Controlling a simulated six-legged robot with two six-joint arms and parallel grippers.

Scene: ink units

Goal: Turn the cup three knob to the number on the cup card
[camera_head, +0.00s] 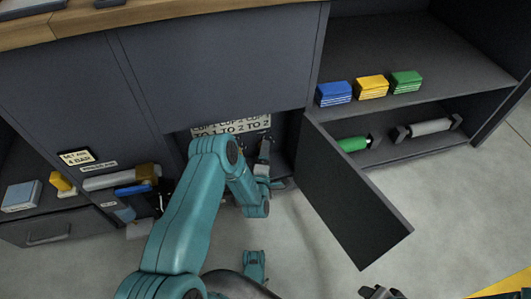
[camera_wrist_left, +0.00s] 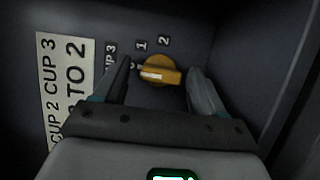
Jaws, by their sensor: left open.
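The orange cup three knob (camera_wrist_left: 160,71) is on a dark panel in the left wrist view. Its white mark points left in the picture, away from the printed 2. The label CUP 3 (camera_wrist_left: 111,58) and the numbers 1 and 2 (camera_wrist_left: 163,41) are beside it. The cup card (camera_wrist_left: 62,85) is to the left; its CUP 3 column reads TO 2. The card also shows in the head view (camera_head: 232,126). My left gripper (camera_wrist_left: 158,74) is open, with its fingers on either side of the knob; contact is unclear. In the head view, my left gripper (camera_head: 264,160) is inside the recess.
An open dark door (camera_head: 355,195) stands right of the recess. Blue (camera_head: 334,94), yellow (camera_head: 371,88) and green (camera_head: 405,82) packs sit on the right shelf, with rollers below. A sign reading SET AIR 4 BAR (camera_head: 76,158) is at left. A dark gripper-like part shows at the bottom edge.

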